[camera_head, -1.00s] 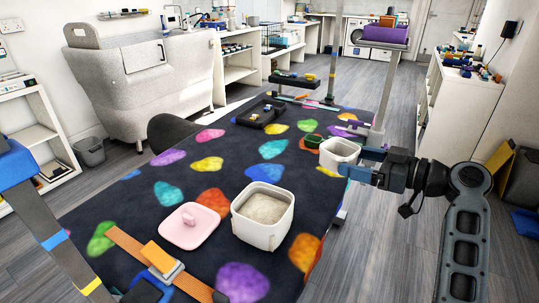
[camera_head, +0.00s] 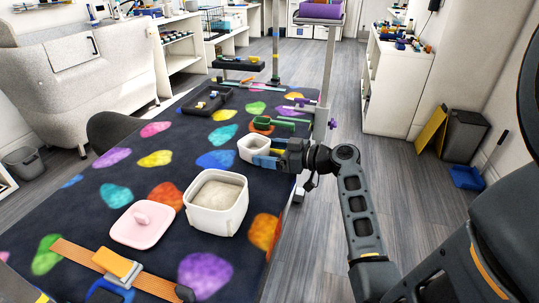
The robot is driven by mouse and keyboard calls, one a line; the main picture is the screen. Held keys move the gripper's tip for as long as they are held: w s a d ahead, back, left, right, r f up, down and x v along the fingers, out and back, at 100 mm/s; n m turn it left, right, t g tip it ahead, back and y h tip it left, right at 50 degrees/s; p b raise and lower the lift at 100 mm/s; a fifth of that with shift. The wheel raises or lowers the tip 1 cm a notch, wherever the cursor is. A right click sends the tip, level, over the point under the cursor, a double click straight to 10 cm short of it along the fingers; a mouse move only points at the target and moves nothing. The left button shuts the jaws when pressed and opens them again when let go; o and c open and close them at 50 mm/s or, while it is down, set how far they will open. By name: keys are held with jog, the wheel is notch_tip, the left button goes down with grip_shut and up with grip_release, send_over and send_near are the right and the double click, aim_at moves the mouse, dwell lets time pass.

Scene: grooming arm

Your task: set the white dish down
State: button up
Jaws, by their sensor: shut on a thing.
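The white dish (camera_head: 250,152) is a small open tub near the right edge of the patterned grooming table (camera_head: 180,110). My gripper (camera_head: 266,157) reaches in from the right, its blue fingers shut on the dish's right side. The dish looks empty inside and appears slightly tilted. I cannot tell whether its base touches the table top or hangs a little above it. The fingers hide part of its right wall.
A larger white tub with pale contents (camera_head: 215,222) and a pink lid (camera_head: 142,224) stand nearer. A black tray (camera_head: 208,103) sits farther back. The table's middle is clear.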

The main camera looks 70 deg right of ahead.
jog(key=shift+f, duration=0.4)
jog(key=shift+f+b, duration=0.2)
jog(key=shift+b, duration=0.1)
jog(key=o, duration=1.1)
jog(key=shift+r, duration=0.1)
jog(key=shift+r+p, duration=0.1)
jog(key=shift+p, duration=0.2)
jog(key=s, duration=0.4)
jog(key=s+r, duration=0.1)
jog(key=s, duration=0.7)
jog(key=shift+a+r+b, duration=0.3)
jog(key=shift+r, duration=0.1)
